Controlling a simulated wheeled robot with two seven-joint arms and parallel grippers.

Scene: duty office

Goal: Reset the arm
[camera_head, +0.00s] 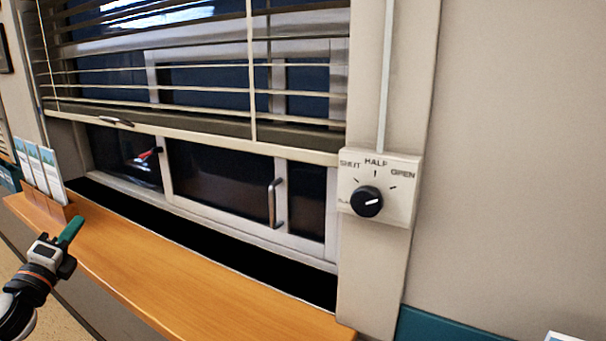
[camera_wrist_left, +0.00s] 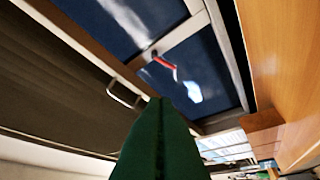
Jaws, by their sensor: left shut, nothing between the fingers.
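My left gripper (camera_head: 72,229) is at the lower left of the head view, over the left part of the wooden sill (camera_head: 200,285). Its green fingers are shut and hold nothing. In the left wrist view its fingers (camera_wrist_left: 160,110) are pressed together, pointing toward the window and blind. My right gripper is not in view. A control box (camera_head: 401,212) marked SHUT, HALF and OPEN is on the wall right of the window. Its black knob (camera_head: 367,201) has a white mark pointing right, roughly toward OPEN.
The blind (camera_head: 200,127) hangs over the upper window, with a handle (camera_head: 115,121) on its bottom rail. The window frame (camera_head: 164,165) has a red-tipped latch and an upright handle (camera_head: 272,203). A wooden leaflet holder (camera_head: 45,207) stands at the sill's left end. The sill's middle is clear.

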